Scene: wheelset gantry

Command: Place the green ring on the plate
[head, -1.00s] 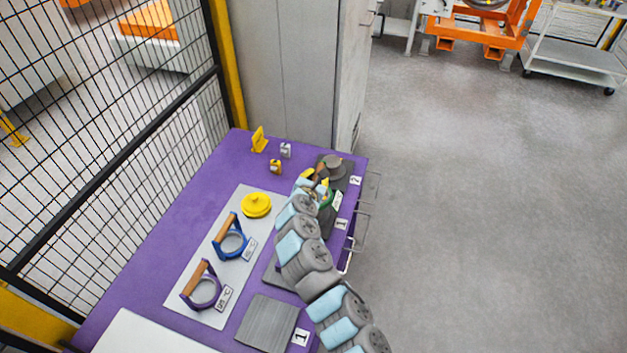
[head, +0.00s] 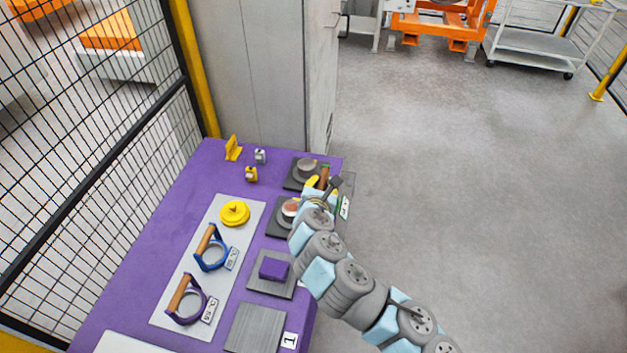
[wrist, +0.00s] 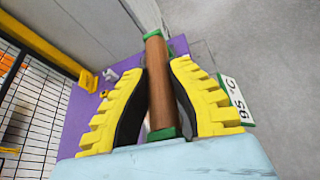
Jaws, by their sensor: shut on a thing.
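The green ring's brown wooden handle (wrist: 158,85) with green end brackets is clamped between the yellow fingers of my gripper (wrist: 158,72) in the wrist view. A white tag reading 95 °C (wrist: 236,102) shows beside it. In the head view my gripper (head: 319,187) holds the handle (head: 324,176) at the table's right edge; the ring body is mostly hidden. The light grey plate (head: 222,205) lies on the purple table, left of my gripper. On it are a yellow disc (head: 235,213), a blue ring (head: 211,249) and a purple ring (head: 187,300), both with wooden handles.
Several dark pads line the table's right side, one bearing a purple block (head: 274,268) and another a round grey part (head: 306,168). Small yellow and grey pieces (head: 251,174) stand at the back. A mesh fence (head: 90,170) borders the left; a grey cabinet (head: 262,75) stands behind.

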